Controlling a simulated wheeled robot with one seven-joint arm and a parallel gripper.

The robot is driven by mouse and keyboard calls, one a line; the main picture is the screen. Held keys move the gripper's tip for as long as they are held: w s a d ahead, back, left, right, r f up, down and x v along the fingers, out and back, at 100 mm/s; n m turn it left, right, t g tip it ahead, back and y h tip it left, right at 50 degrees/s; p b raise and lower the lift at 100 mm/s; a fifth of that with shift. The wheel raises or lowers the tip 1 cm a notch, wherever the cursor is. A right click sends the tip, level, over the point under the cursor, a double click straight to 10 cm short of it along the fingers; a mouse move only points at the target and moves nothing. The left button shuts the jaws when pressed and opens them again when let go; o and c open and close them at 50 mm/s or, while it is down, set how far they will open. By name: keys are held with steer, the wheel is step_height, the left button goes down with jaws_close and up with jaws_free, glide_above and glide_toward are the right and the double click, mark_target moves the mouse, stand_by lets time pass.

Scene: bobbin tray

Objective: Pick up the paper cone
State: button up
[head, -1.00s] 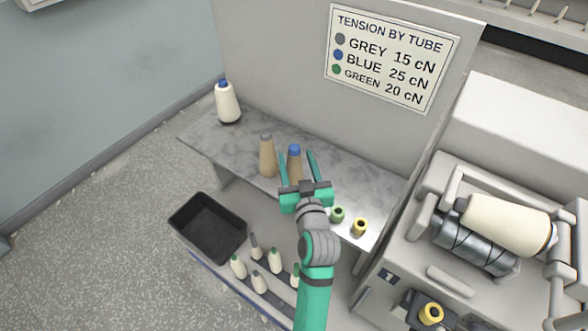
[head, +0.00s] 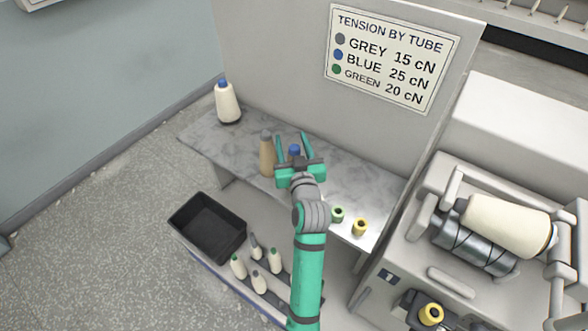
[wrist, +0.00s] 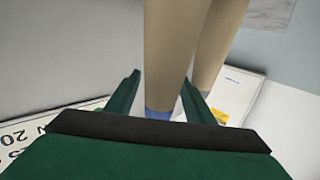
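Two tan paper cones stand upright side by side on the marble shelf (head: 345,185). The right one, the blue-tipped cone (head: 294,150), is mostly hidden behind my gripper (head: 292,138); the left one, the grey-tipped cone (head: 267,157), is just left of it. My gripper is open, with its fingers on either side of the blue-tipped cone. In the wrist view the blue-tipped cone (wrist: 166,60) shows between the fingers, its blue end near the palm; I cannot tell whether they touch it. The grey-tipped cone (wrist: 208,45) is close to the right finger there.
A wound white cone (head: 228,103) stands at the shelf's left end. Small green (head: 338,214) and yellow (head: 360,227) bobbins sit at its right. An empty black bin (head: 207,228) and several white cones are below. A winding machine (head: 480,240) stands right; a sign panel (head: 393,58) backs the shelf.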

jaws_close()
steer(key=shift+s+d, duration=0.1)
